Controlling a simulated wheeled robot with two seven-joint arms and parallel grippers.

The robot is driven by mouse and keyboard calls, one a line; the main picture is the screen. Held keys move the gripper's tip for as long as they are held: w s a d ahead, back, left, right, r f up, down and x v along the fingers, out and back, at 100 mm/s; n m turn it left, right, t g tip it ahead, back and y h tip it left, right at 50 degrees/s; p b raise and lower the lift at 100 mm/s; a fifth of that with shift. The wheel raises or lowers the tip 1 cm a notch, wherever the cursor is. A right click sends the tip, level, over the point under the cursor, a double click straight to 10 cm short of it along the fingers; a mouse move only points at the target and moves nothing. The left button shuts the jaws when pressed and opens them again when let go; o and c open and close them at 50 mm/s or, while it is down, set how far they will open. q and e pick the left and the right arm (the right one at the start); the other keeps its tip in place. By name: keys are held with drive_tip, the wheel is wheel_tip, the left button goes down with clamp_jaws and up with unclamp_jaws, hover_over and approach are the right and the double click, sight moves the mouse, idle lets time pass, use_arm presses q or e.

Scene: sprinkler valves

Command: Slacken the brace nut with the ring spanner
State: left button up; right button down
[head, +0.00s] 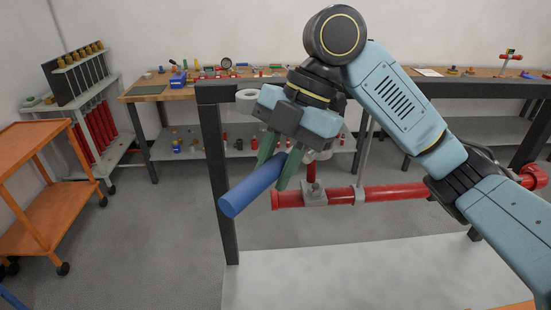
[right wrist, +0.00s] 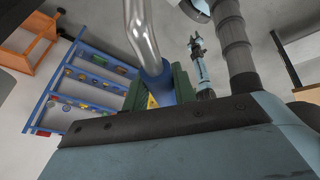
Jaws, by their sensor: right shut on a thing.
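My right gripper (head: 276,168) is shut on a thick blue handle (head: 250,192), which sticks out tilted toward the lower left in the head view. In the right wrist view the blue handle (right wrist: 158,82) sits between the green fingers, and a bent silver shaft (right wrist: 142,35) runs on from it. This looks like the ring spanner; its ring end is not clearly in view. A red pipe (head: 335,195) with grey clamps (head: 314,194) runs just beyond the handle. I cannot pick out the brace nut. A small light-blue arm in the right wrist view, seemingly my left, ends in a gripper (right wrist: 195,42) too small to read.
A dark frame post (head: 218,175) stands left of the gripper, above a pale bench surface (head: 340,275). An orange cart (head: 40,205) and a rack with red cylinders (head: 95,135) stand at the left. Workbenches with small parts (head: 165,92) line the back wall.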

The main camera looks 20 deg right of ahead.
wheel_tip(320, 180, down, 7)
drive_tip(key=b, duration=0.2)
idle(0.4)
drive_tip(key=shift+r, duration=0.15)
idle(0.5)
drive_tip(key=shift+p, duration=0.3)
idle(0.5)
drive_tip(key=shift+p, duration=0.45)
drive_tip(key=shift+f, duration=0.2)
